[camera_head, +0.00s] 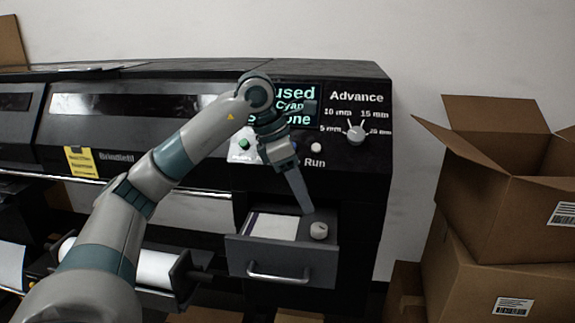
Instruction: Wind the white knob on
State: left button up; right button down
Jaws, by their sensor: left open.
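The white knob (356,135) sits on the printer's black front panel under the word "Advance". Marks around it read 5 mm, 10 mm, 15 mm and 20 mm; I cannot tell which mark it points at. My left gripper (307,208) is open, pointing down over the open drawer, below and left of the knob and apart from it. Its fingers show edge-on, near a small white round piece (319,231) in the drawer. My left arm crosses the panel and hides part of the lit screen (297,94). My right gripper is not in view.
The grey drawer (280,266) stands open below the panel, with a white card (270,227) in it. A green button (244,144) and a white button (316,147) by "Run" are on the panel. Cardboard boxes (490,197) stand at right. The space before the knob is clear.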

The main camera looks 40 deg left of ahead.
pick_arm(q)
jog(key=v, duration=0.8)
jog(key=shift+r+b, duration=0.15)
jog(key=shift+b, duration=0.2)
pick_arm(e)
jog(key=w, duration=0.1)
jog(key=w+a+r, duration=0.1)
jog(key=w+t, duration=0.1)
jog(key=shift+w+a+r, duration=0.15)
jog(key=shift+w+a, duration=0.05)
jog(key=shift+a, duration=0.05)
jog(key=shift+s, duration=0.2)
